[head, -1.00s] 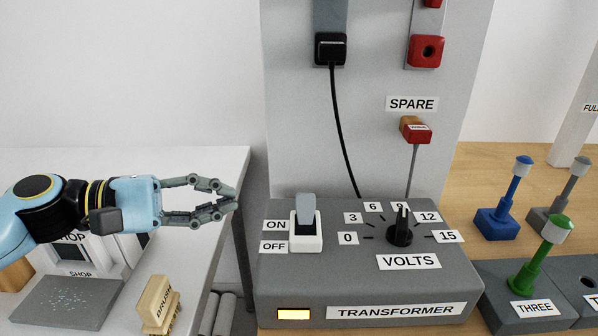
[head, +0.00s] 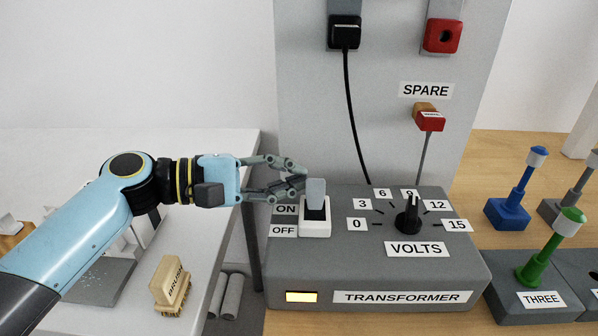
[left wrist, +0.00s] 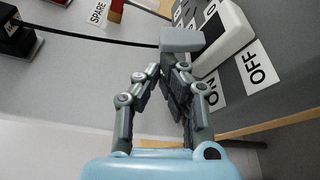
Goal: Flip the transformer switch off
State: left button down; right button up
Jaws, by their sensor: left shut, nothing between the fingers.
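The transformer (head: 385,275) is a grey box with a lit yellow window (head: 301,296) at its front left. Its switch has a white base (head: 315,230) and a grey lever (head: 316,192) that stands up at the ON end, above the ON label (head: 285,209); the OFF label (head: 284,231) is nearer the front. My left gripper (head: 303,184) is shut and empty, its fingertips just left of the lever. In the left wrist view the lever (left wrist: 182,40) is right beyond the fingertips (left wrist: 175,65); whether they touch it I cannot tell. My right gripper is not in view.
The volts knob (head: 408,216) stands right of the switch. A black cable (head: 352,120) hangs behind the box to a plug. A red spare plug (head: 430,121) is on the grey panel. Coloured levers (head: 540,255) stand at right.

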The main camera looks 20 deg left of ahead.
pick_arm(q)
jog(key=shift+w+d+f, duration=0.1)
jog(key=shift+w+d, duration=0.3)
jog(key=shift+d, duration=0.2)
pick_arm(e)
jog(key=shift+s, duration=0.5)
jog(key=shift+a+f, duration=0.1)
pick_arm(q)
jog(key=shift+s+m+t+b, duration=0.35)
jog(key=shift+m+b, duration=0.45)
jog(key=shift+b, duration=0.5)
jog(key=m+b, duration=0.1)
jog(key=b, duration=0.2)
jog(key=s+m+h+b, duration=0.1)
jog(key=m+b, duration=0.1)
jog(key=b, duration=0.1)
jog(key=s+r+m+t+b, duration=0.1)
jog(key=m+b, duration=0.1)
jog(key=b, duration=0.1)
jog(key=shift+s+d+h, duration=0.15)
jog(key=shift+d+h, duration=0.2)
jog(key=shift+h, duration=0.05)
jog(key=shift+r, duration=0.55)
pick_arm(e)
notch_tip(320, 180, down, 11)
jog(key=s, duration=0.2)
jog(key=shift+s+g, duration=0.3)
jog(key=shift+s, duration=0.05)
jog(key=shift+f, duration=0.15)
